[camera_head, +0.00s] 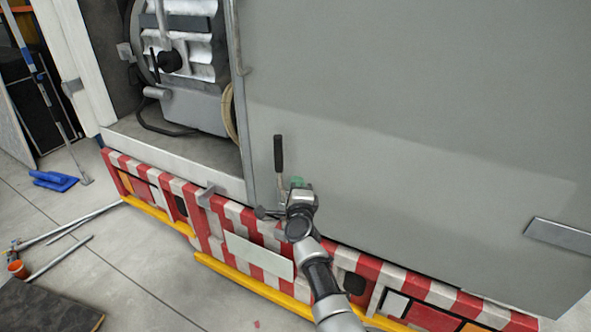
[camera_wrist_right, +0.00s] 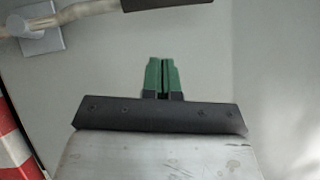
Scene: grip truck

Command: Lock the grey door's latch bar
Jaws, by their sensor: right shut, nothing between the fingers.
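The grey door (camera_head: 400,130) fills the right of the head view, and its plain surface also shows in the wrist view (camera_wrist_right: 265,60). The latch bar's handle has a black grip (camera_head: 278,153) and stands nearly upright near the door's lower left corner. In the wrist view the metal lever (camera_wrist_right: 85,12) and black grip (camera_wrist_right: 165,4) cross the top edge, with a square metal bracket (camera_wrist_right: 40,33) at left. My right gripper (camera_head: 298,182), with green fingertips (camera_wrist_right: 164,75), is shut and empty, just right of the handle's lower end. Contact with the door cannot be told. My left gripper is not in view.
A red-and-white striped bumper (camera_head: 210,220) with a yellow rail (camera_head: 250,285) runs below the door. The open compartment left of the door holds grey machinery (camera_head: 190,60). Poles (camera_head: 70,225) and a blue object (camera_head: 55,181) lie on the floor at left.

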